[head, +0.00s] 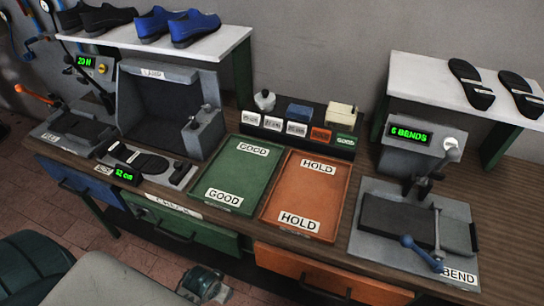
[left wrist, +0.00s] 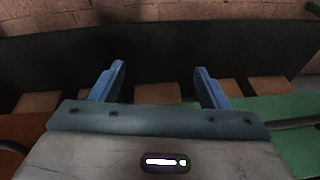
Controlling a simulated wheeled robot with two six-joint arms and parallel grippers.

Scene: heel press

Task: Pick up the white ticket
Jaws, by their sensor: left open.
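A low dark rack (head: 292,137) at the back middle of the bench holds a row of small cards. Its three left cards are white-faced: a left one (head: 250,118), a middle one (head: 272,124) and a right one (head: 296,129). Their print is too small to read, and I cannot tell which is the white ticket. An orange card (head: 320,134) and a green GOOD card (head: 345,141) stand to their right. My left gripper (left wrist: 160,88) shows only in the left wrist view, open with nothing between its blue fingers. My right gripper is not in view.
A green GOOD tray (head: 231,174) and an orange HOLD tray (head: 305,196) lie empty before the rack. A grey box-shaped station (head: 160,105) stands left; the bend press (head: 410,225) stands right.

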